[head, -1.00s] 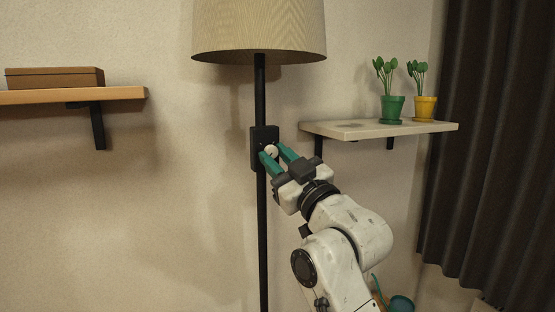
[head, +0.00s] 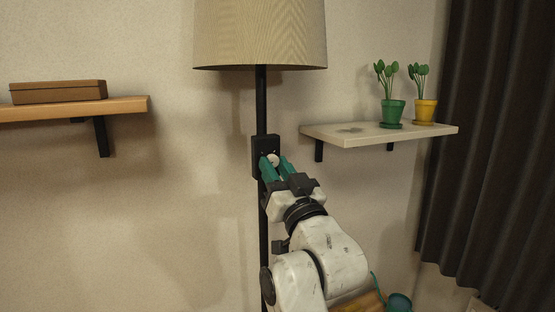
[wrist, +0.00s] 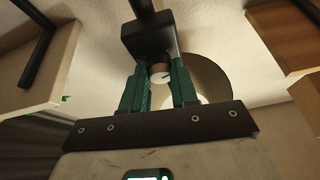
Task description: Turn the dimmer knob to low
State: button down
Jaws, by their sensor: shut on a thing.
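The dimmer knob (head: 272,160) is a small pale round knob on a black box (head: 258,157) fixed to the black pole of a floor lamp. In the wrist view the knob (wrist: 160,73) has a dark mark on its face and sits between the green fingertips. My gripper (head: 273,164) has its two green fingers shut on the knob, one on each side. It also shows in the wrist view (wrist: 160,82). The fingers hide part of the knob's sides. The lamp's beige shade (head: 260,35) is above.
A wooden shelf (head: 125,106) with a brown box (head: 58,92) is at the left. A pale shelf (head: 350,138) at the right bears a green pot (head: 392,111) and a yellow pot (head: 425,110). A dark curtain (head: 490,150) hangs at far right.

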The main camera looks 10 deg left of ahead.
jog(key=shift+s+a+r+m+h+b, duration=0.1)
jog(key=shift+m+h+b, duration=0.3)
jog(key=shift+m+h, duration=1.7)
jog(key=shift+s+a+r+m+h+b, duration=0.15)
jog(key=shift+m+h+b, duration=0.35)
jog(key=shift+m, duration=3.15)
jog(key=shift+a+m+h+b, duration=0.1)
jog(key=shift+m+h+b, duration=0.25)
jog(key=shift+m+h, duration=1.8)
jog(key=shift+m+y, duration=0.65)
jog(key=shift+m, duration=0.15)
jog(key=c, duration=0.9)
grip_release()
jog(key=shift+o, duration=0.2)
